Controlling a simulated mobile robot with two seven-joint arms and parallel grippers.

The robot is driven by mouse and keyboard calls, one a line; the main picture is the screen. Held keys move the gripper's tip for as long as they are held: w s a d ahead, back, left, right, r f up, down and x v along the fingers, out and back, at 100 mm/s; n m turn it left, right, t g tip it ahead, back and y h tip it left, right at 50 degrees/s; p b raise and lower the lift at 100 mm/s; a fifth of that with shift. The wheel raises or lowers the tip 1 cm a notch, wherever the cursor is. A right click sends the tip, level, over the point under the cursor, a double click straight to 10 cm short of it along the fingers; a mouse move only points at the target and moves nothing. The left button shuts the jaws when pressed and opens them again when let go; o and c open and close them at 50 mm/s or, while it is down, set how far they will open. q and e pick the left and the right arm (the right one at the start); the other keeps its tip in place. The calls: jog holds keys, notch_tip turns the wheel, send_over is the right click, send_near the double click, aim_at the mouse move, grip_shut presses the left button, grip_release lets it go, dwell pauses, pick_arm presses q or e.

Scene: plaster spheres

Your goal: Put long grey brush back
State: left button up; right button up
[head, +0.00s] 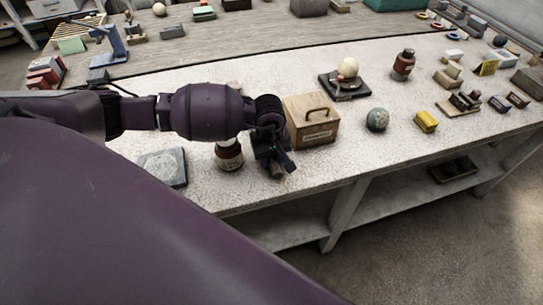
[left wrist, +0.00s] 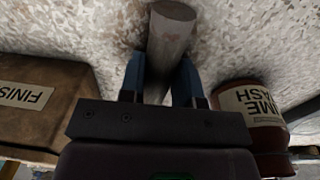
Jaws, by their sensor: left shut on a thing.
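My left gripper (head: 278,168) is low over the front part of the pale speckled worktable, between the lime wash jar and the wooden box. In the left wrist view its two blue-grey fingers (left wrist: 160,82) are shut on a grey round-ended rod, which I take for the long grey brush (left wrist: 170,38). The rod runs away from the palm, between the fingers; its other end is hidden by the gripper. I cannot tell whether it touches the table. In the head view the gripper hides most of it. My right gripper is not in view.
The wooden handled box (head: 311,135) stands close right of the gripper. The lime wash jar (head: 229,156) stands close left, with a grey slab (head: 163,168) farther left. A mottled sphere (head: 377,120) and yellow block (head: 426,121) lie right. The worktable's front edge (head: 330,184) is near.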

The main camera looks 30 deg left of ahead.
pick_arm(q)
jog(key=o, duration=0.6)
jog(key=shift+o, duration=1.6)
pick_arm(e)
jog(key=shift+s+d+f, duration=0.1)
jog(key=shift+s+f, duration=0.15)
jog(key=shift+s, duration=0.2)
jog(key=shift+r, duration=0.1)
pick_arm(q)
jog(key=shift+r, duration=0.25)
notch_tip(320, 180, up, 12)
jog(key=shift+s+f, duration=0.15)
jog(key=shift+s, duration=0.1)
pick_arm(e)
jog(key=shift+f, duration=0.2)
pick_arm(q)
jog(key=shift+s+a+f, duration=0.1)
jog(key=shift+s, duration=0.05)
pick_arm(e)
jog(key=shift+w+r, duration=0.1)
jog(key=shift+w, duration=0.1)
